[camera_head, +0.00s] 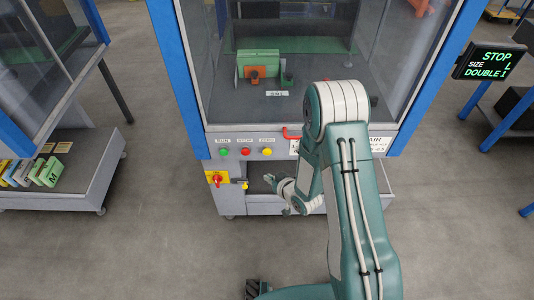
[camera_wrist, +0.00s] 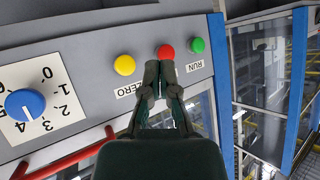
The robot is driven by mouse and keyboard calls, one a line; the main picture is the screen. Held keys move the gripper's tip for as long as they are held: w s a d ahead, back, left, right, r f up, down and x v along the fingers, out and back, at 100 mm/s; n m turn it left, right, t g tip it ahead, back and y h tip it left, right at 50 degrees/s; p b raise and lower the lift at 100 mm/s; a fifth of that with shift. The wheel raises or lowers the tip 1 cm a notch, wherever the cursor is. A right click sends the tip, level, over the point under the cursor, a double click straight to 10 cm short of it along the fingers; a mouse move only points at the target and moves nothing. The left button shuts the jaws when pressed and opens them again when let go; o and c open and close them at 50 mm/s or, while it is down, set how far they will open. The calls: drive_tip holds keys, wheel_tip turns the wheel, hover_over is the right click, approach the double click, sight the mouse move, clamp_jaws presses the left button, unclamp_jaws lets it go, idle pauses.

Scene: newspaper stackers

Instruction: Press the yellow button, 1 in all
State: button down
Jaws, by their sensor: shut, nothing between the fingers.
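The yellow button (camera_head: 267,151) is the rightmost of three round buttons on the front panel of the blue-framed machine. In the wrist view the yellow button (camera_wrist: 124,65) sits above the ZERO label, left of my fingertips. My gripper (camera_wrist: 159,66) is shut and empty, its tips just below the red button (camera_wrist: 165,52) in the picture. Whether the tips touch the panel cannot be told. In the head view my gripper (camera_head: 279,183) is below the button row, partly hidden by my arm.
A green button (camera_wrist: 198,45) is right of the red one. A blue knob (camera_wrist: 25,104) on a numbered dial and a red handle (camera_wrist: 65,155) lie to the left. A yellow-plated red switch (camera_head: 217,178) is at the machine's lower left. A display (camera_head: 487,62) reads STOP, SIZE L, DOUBLE 1.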

sight(267, 151)
drive_tip(key=shift+s+a+f, duration=0.2)
drive_tip(key=shift+s+f, duration=0.05)
drive_tip(key=shift+f, duration=0.2)
drive_tip(key=shift+w, duration=0.1)
drive_tip(key=w, duration=0.8)
drive_tip(key=shift+w, duration=0.35)
drive_tip(key=shift+w, duration=0.1)
idle(1.0)
drive_tip(key=shift+w+r, duration=0.1)
drive_tip(key=shift+w, duration=0.2)
drive_tip(key=shift+w, duration=0.5)
idle(0.9)
drive_tip(key=shift+s, duration=0.9)
